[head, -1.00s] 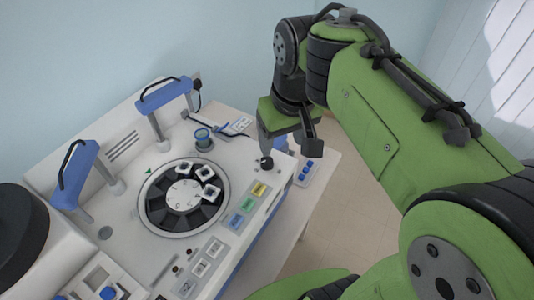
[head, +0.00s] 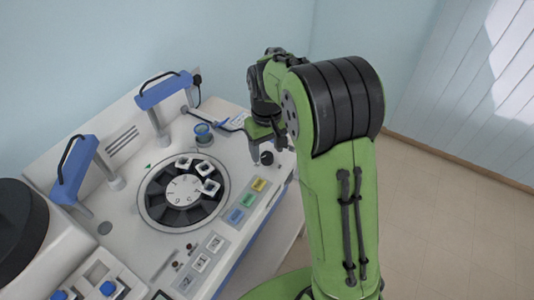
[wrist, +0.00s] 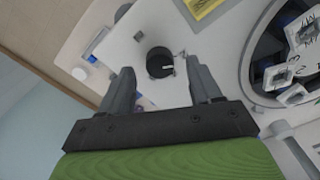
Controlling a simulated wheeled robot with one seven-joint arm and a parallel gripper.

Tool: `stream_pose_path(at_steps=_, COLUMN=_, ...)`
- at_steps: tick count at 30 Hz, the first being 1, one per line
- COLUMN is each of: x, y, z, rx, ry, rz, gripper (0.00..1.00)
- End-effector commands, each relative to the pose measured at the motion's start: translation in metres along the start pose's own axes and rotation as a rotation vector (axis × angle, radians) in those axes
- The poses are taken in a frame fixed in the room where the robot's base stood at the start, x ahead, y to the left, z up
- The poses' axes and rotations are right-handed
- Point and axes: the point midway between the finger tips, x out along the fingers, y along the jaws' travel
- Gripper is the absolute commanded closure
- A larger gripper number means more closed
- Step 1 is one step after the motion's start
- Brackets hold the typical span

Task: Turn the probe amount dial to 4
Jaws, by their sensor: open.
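The dial is a small black knob (head: 266,158) on the right part of the white machine's top. In the wrist view the knob (wrist: 159,62) shows a pale pointer mark on its right side; I cannot read any numbers around it. My gripper (head: 267,141) is open and empty, pointing down close to the knob. In the wrist view my gripper (wrist: 162,76) has a finger on either side of the knob, with gaps to both. I cannot tell whether the fingertips reach down to its height.
A round carousel (head: 183,197) with white slide holders lies left of the knob. Yellow, green and blue buttons (head: 247,200) run along the front edge. A blue-topped cylinder (head: 203,133) and blue-headed posts (head: 163,90) stand behind. Open floor lies to the right.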

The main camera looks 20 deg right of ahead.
Motion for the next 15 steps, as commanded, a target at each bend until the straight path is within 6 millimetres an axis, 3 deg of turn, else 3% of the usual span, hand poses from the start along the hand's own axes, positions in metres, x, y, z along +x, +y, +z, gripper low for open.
stream_pose_path(at_steps=4, x=0.018, y=0.0, z=0.0, rx=0.0, ry=0.0, rz=0.0, gripper=0.37)
stream_pose_path(at_steps=12, x=0.021, y=0.0, z=0.0, rx=0.001, ry=0.001, rz=0.0, gripper=0.37)
stream_pose_path(at_steps=15, x=0.021, y=0.0, z=0.0, rx=0.001, ry=0.001, rz=0.0, gripper=0.49)
